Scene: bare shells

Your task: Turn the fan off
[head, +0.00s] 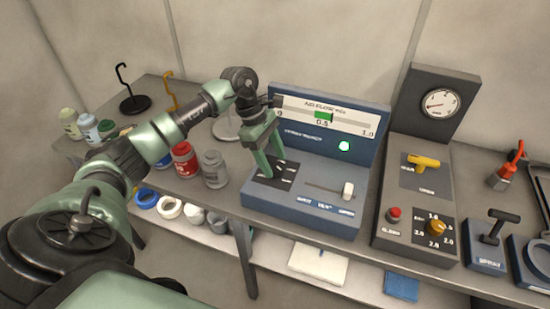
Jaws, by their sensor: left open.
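The blue fan console (300,211) stands on the bench, with an upright panel labelled AIR FLOW. The green marker on its scale (323,116) sits near 0.5. A green lamp (344,146) is lit below the scale. A white slider knob (348,189) is toward the right end of its slot. My left gripper (274,172) is open and points down over the black square plate (284,181) on the console's left. The gripper hides part of this plate, and any switch between its fingers. I cannot tell whether the fingers touch it. My right gripper is not in view.
A grey console (395,185) with a gauge, yellow handle, red button and yellow knob stands close on the right. Red (185,160) and grey jars (214,169) stand left of the fan console.

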